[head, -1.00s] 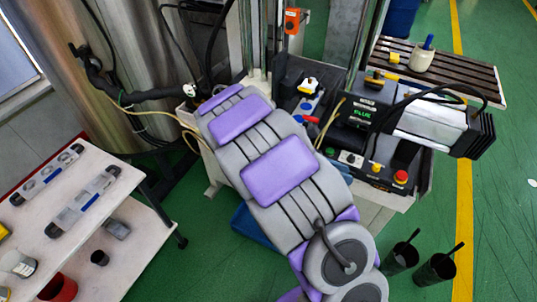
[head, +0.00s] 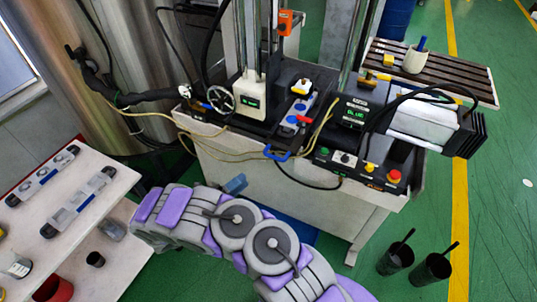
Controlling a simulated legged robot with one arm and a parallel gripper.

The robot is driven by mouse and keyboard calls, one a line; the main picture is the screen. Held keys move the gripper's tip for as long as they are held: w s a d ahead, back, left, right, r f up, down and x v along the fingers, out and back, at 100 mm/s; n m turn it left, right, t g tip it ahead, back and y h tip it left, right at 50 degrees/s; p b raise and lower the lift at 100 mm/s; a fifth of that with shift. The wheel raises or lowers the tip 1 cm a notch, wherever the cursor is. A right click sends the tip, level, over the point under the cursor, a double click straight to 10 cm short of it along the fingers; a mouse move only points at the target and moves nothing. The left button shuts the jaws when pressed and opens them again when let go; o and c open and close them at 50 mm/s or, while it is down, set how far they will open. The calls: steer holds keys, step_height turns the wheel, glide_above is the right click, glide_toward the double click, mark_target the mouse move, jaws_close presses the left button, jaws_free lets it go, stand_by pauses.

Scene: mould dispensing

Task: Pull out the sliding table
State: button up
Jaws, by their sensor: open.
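The machine's dark deck (head: 262,127) sits on a white base (head: 330,205) in the middle of the head view. A blue U-shaped handle (head: 277,154) sticks out at the deck's front edge, with a small tray (head: 299,105) of coloured parts behind it. I cannot tell for sure which part slides; the deck looks pushed in. My grey and purple arm is folded low in front of the base, apart from the handle. My gripper cannot be made out. A small blue-grey piece (head: 235,184) shows behind the arm; I cannot tell what it is.
A slatted table (head: 465,85) with a white cup stands at the back right. Two black cups (head: 395,259) stand on the green floor at the right. A white shelf cart (head: 105,170) with bottles and a red pot is at the left. A control panel (head: 365,170) has coloured buttons.

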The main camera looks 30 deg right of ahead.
steer(key=b+x, duration=0.3)
steer(key=x, duration=1.4)
steer(key=shift+d, duration=0.15)
steer(key=shift+w, duration=0.1)
jaws_close()
